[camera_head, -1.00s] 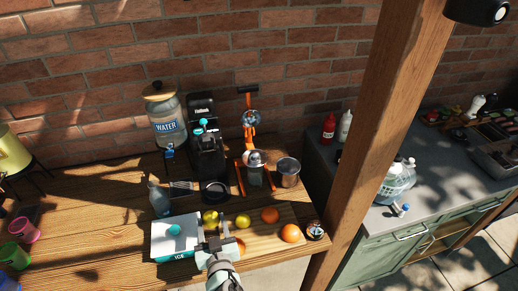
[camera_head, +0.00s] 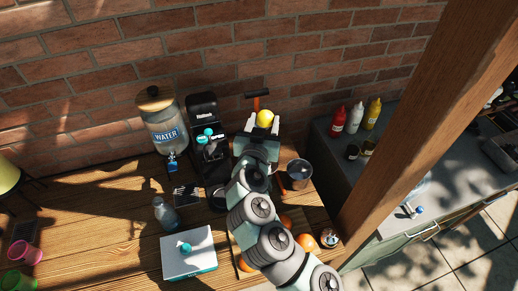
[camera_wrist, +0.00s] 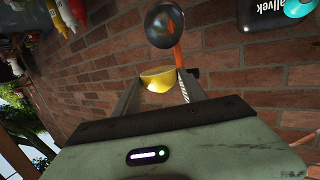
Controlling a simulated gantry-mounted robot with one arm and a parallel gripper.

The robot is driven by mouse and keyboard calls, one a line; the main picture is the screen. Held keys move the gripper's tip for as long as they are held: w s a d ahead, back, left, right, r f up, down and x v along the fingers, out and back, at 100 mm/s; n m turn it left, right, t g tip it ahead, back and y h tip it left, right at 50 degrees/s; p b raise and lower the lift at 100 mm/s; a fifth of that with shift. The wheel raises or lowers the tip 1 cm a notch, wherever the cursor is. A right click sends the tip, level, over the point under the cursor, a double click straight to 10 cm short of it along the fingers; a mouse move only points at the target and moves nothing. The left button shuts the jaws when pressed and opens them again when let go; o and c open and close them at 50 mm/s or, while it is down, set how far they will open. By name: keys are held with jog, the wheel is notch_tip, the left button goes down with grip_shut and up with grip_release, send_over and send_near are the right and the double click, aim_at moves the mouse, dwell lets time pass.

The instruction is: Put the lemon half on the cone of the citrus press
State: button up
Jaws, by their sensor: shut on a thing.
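My gripper (camera_head: 263,124) is shut on a yellow lemon half (camera_head: 265,118) and holds it up at the citrus press, near the brick wall. In the wrist view the lemon half (camera_wrist: 158,79) sits between the two fingertips. The press's dark rounded cup (camera_wrist: 165,25) and part of its orange frame (camera_wrist: 178,58) show beyond it. In the head view only the press's orange lever with its black handle (camera_head: 257,97) shows clearly; my arm hides most of the rest. The cone cannot be seen, so the lemon's position over it cannot be told.
A black machine (camera_head: 203,140) and a water dispenser (camera_head: 163,125) stand left of the press. A metal cup (camera_head: 298,172) stands close on the right. An ice box (camera_head: 188,253), a bottle (camera_head: 164,213) and oranges (camera_head: 306,242) are nearer the front. A wooden post rises at right.

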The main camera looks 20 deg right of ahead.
notch_tip(320, 180, down, 15)
jog(key=shift+s+f, duration=0.1)
jog(key=shift+f, duration=2.35)
jog(key=shift+f+b, duration=0.25)
jog(key=shift+b, duration=0.1)
jog(key=o, duration=1.4)
jog(key=shift+r, duration=0.1)
jog(key=shift+c, duration=0.2)
jog(key=shift+r+p, duration=0.2)
jog(key=shift+p, duration=0.2)
jog(key=b+v, duration=0.2)
jog(key=v, duration=1)
jog(key=shift+f, duration=0.25)
